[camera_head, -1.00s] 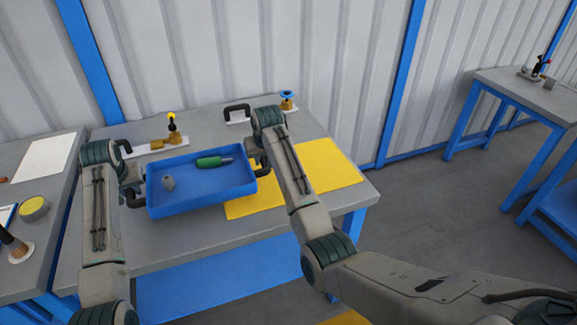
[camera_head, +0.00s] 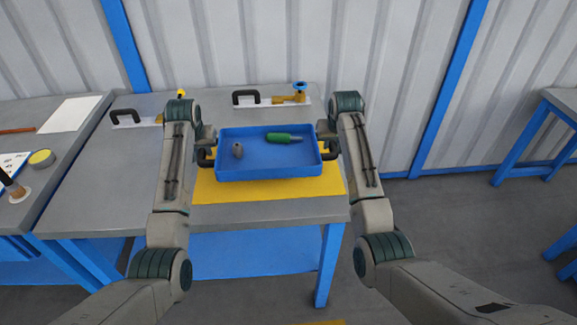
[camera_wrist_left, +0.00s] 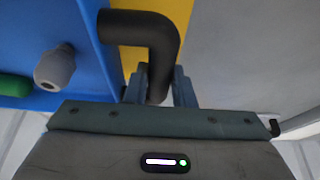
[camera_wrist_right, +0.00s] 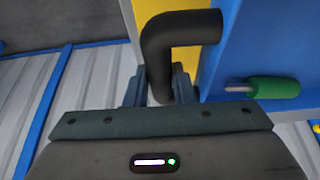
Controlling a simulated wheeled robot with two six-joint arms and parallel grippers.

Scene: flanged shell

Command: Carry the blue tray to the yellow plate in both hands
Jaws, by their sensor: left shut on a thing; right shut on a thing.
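The blue tray (camera_head: 265,172) is over the yellow plate (camera_head: 270,190) in the head view and looks level. Whether it touches the plate is hard to tell. A green-handled tool (camera_head: 280,138) and a small grey piece (camera_head: 238,151) lie in the tray. My left gripper (camera_head: 207,150) is shut on the tray's left black handle, which shows in the left wrist view (camera_wrist_left: 150,35). My right gripper (camera_head: 328,142) is shut on the right black handle, clear in the right wrist view (camera_wrist_right: 185,30). The yellow plate shows in front of the tray and at its sides.
The grey table (camera_head: 110,180) has free room left of the plate. Behind the tray stand a black-handled white fixture with a brass valve (camera_head: 292,97) and another black-handled fixture (camera_head: 130,120). A side table (camera_head: 60,150) at the left holds several small items.

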